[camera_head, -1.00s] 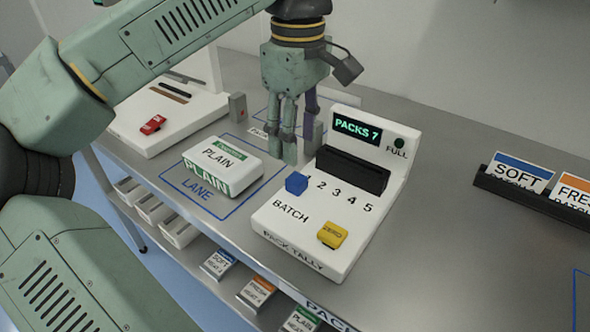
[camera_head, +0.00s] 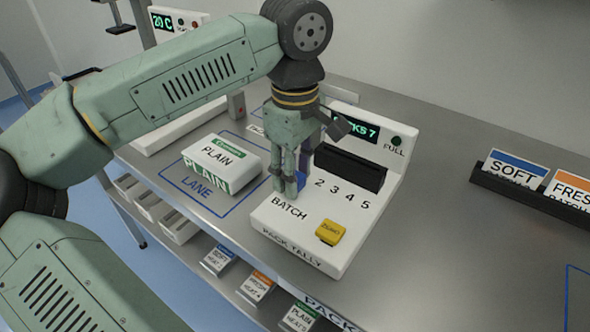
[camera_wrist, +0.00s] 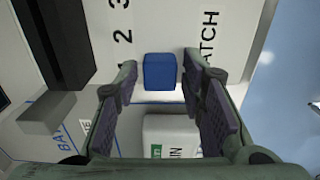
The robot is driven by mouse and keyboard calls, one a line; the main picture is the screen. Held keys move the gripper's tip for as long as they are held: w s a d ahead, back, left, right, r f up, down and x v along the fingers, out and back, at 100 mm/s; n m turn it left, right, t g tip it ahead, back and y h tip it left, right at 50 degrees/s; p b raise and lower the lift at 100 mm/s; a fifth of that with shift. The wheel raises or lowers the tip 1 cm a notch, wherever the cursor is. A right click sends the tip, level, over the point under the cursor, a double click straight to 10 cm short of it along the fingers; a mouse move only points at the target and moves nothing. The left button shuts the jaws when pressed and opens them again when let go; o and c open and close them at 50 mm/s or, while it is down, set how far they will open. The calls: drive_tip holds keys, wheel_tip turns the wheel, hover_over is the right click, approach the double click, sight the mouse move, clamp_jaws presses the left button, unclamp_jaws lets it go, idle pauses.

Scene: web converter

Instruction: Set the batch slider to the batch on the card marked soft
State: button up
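The pack tally machine (camera_head: 345,230) carries a BATCH scale; its numerals 2 to 5 show. The blue slider knob (camera_wrist: 159,72) sits at the low end, left of the 2. In the head view it is mostly behind my fingers. My gripper (camera_head: 290,188) points down over it. In the wrist view my fingers are open, one on each side of the knob, with gaps visible. The soft card (camera_head: 515,170) has a blue band and stands in a dark rack (camera_head: 535,202) at the right. The rack's edge hides most of its lower line, so its batch is not readable.
An orange-banded FRESH card (camera_head: 571,188) stands beside the soft card. A yellow ZERO button (camera_head: 331,232) is at the machine's front. The PACKS 7 display is partly covered by my gripper. A PLAIN pack (camera_head: 222,165) lies in the lane on the left.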

sight(324, 202)
clamp_jaws()
idle(0.3)
drive_tip(key=s+d, duration=0.1)
drive_tip(key=s+d+b, duration=0.1)
drive_tip(key=d, duration=0.1)
drive_tip(key=s+d, duration=0.1)
drive_tip(key=d, duration=0.1)
drive_tip(key=shift+s+b, duration=0.25)
drive_tip(key=shift+b, duration=0.15)
drive_tip(key=shift+o, duration=1.4)
unclamp_jaws()
wheel_tip(324, 202, up, 12)
